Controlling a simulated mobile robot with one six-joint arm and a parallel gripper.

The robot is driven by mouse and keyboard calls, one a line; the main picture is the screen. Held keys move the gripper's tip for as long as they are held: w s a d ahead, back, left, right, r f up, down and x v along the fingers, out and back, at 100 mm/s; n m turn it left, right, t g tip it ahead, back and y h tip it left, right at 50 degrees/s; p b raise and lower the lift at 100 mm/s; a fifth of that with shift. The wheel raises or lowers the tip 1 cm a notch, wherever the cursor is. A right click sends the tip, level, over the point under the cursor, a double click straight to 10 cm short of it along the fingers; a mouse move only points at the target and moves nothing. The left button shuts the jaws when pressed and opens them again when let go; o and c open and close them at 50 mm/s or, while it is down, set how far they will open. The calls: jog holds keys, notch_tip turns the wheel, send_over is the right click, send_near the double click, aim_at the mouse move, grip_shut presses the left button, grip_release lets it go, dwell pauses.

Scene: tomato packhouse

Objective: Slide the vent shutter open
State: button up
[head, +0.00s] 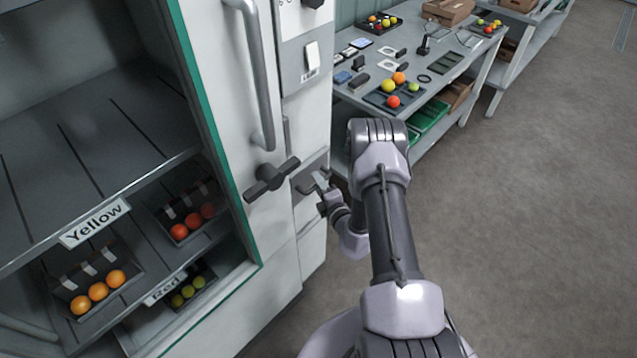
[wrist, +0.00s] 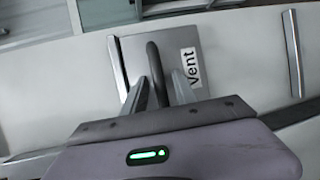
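The vent shutter (wrist: 202,50) is a grey plate labelled "Vent" with a dark bar handle (wrist: 153,58) standing out from it. In the head view, the shutter (head: 318,160) sits low on the side of the white cabinet, right of a dark cross-shaped knob. My gripper (wrist: 162,82) has one finger on each side of the handle. The left finger looks close to the bar, and a gap shows at the right finger. In the head view, my gripper (head: 318,186) is at the shutter, small and partly hidden by my arm.
The dark knob (head: 271,178) and a long vertical door handle (head: 262,85) stick out left of the shutter. A workbench (head: 440,82) with trays and tomatoes stands behind my arm. Open shelves (head: 85,150) hold crates at left. The floor at right is clear.

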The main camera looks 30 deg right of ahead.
grip_shut()
dwell(1.2)
